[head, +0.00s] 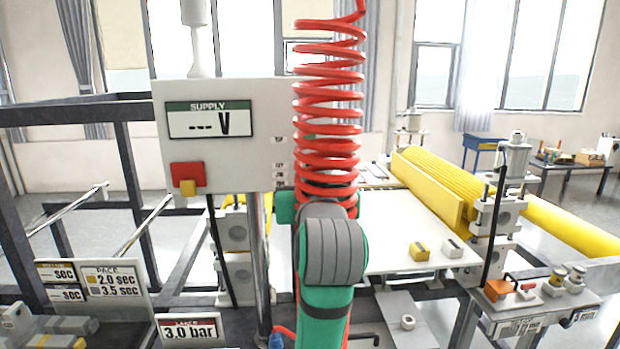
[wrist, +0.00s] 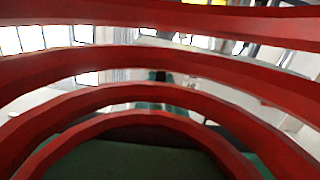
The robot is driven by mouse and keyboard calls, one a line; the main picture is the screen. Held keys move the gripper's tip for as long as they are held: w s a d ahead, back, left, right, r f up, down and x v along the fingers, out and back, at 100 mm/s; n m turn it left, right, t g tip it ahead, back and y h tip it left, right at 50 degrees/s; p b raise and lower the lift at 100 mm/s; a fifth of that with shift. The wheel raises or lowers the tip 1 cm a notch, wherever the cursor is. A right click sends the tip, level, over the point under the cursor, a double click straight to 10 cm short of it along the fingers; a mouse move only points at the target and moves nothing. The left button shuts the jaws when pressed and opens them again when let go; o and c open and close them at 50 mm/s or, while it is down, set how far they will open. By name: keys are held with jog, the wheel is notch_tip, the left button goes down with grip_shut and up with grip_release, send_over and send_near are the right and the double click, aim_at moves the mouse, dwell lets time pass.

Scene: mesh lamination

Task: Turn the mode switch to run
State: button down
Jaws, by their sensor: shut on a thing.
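The white control panel (head: 225,150) stands left of centre in the head view, with a supply display (head: 209,119) reading dashes and "V". A column of small labels (head: 278,168) runs down its right side, too small to read surely. I cannot make out the mode switch; the red coiled hose (head: 328,110) covers the area right of the labels. My green arm rises in front of the panel, and my gripper is hidden behind the arm and hose. In the wrist view the red coils (wrist: 150,60) fill most of the picture and hide any fingers.
A red block with a yellow piece (head: 187,177) sits on the panel's lower left. Yellow rollers (head: 435,180) and a white table (head: 395,225) lie to the right. Dark frame bars (head: 130,170) stand left. A "3.0 bar" sign (head: 189,331) is at the front.

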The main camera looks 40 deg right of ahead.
jog(key=shift+w+a, duration=0.15)
jog(key=shift+a, duration=0.05)
jog(key=shift+d, duration=0.2)
jog(key=c, duration=1.8)
grip_release()
jog(key=shift+s, duration=0.2)
jog(key=shift+s, duration=0.1)
jog(key=v, duration=1)
jog(key=shift+s, duration=0.4)
jog(key=shift+w+a+f, duration=0.1)
jog(key=shift+a, duration=0.1)
